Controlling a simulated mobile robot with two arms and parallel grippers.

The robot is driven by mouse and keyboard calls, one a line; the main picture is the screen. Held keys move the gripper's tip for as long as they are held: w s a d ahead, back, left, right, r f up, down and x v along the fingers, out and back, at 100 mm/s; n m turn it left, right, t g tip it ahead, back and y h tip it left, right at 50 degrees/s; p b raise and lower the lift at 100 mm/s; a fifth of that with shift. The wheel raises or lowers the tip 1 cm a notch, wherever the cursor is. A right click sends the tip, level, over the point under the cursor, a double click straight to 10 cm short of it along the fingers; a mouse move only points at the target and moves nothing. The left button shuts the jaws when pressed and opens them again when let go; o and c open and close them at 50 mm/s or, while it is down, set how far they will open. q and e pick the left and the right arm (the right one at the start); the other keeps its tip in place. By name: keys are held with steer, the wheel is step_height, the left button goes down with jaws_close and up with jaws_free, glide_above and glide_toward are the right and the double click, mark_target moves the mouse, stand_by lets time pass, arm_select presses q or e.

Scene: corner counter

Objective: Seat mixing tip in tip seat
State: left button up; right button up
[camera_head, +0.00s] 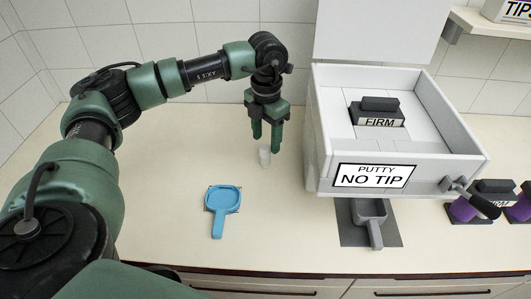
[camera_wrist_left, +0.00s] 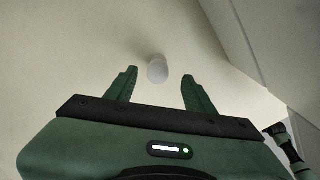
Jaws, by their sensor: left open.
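The mixing tip, as far as I can tell, is a small whitish cylinder (camera_head: 264,156) standing on the counter left of the dispenser. My left gripper (camera_head: 266,143) points down just above it, fingers open and empty. In the left wrist view the cylinder (camera_wrist_left: 157,69) appears between and beyond the spread fingertips (camera_wrist_left: 160,75). I cannot tell whether the fingers touch it. A white dispenser (camera_head: 320,160) carries a label (camera_head: 373,176) reading "PUTTY NO TIP". I cannot make out the tip seat. My right gripper is not in view.
A "FIRM" block (camera_head: 377,112) sits inside the dispenser. Purple-and-black items (camera_head: 465,209) stand right. The counter's left side is clear.

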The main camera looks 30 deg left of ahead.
arm_select(q)
steer(key=shift+a+f, duration=0.15)
steer(key=shift+f, duration=0.5)
steer(key=shift+a+f, duration=0.1)
steer(key=shift+f, duration=0.4)
jaws_close()
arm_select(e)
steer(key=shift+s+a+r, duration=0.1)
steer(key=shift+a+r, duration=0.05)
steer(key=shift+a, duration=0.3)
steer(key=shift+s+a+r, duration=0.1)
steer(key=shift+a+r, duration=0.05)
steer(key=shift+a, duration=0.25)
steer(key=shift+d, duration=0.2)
